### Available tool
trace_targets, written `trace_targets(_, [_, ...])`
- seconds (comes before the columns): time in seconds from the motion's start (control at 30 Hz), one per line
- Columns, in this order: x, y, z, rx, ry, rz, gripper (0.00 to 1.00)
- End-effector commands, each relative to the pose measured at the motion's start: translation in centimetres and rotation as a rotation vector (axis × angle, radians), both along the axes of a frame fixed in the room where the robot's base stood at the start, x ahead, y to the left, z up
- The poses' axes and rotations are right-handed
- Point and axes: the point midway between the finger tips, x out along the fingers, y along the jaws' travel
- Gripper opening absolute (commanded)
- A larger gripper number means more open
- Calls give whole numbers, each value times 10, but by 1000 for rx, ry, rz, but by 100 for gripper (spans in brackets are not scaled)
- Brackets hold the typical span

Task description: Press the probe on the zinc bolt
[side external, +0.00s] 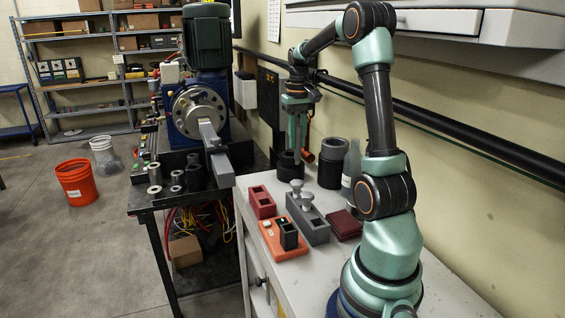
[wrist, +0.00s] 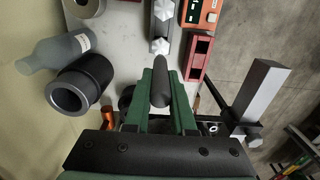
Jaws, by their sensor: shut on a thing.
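My gripper (side external: 297,150) is shut on a dark round-ended probe, seen between the green fingers in the wrist view (wrist: 162,88). Two pale silvery bolts stand upright in a long grey block (side external: 318,231): one at its far end (side external: 297,187) and one nearer (side external: 308,200). They also show in the wrist view, one just beyond the probe tip (wrist: 160,46) and one farther up (wrist: 163,10). I cannot tell by look which is zinc. In the side view my gripper is above and behind the block, apart from the bolts; the probe is hard to make out there.
An orange unit (side external: 270,244) and a red block (side external: 262,203) stand left of the grey block. A dark red pad (side external: 345,224) lies right. A black cylinder (side external: 333,163), a grey bottle (side external: 351,165) and a black ring (side external: 288,166) stand behind. A machine bench is at left.

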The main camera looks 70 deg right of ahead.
Motion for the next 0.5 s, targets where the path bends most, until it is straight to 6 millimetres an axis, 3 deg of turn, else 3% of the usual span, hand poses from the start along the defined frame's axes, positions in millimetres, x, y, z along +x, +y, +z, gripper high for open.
trace_targets(0.5, [0,0,-46,1,1,0,0])
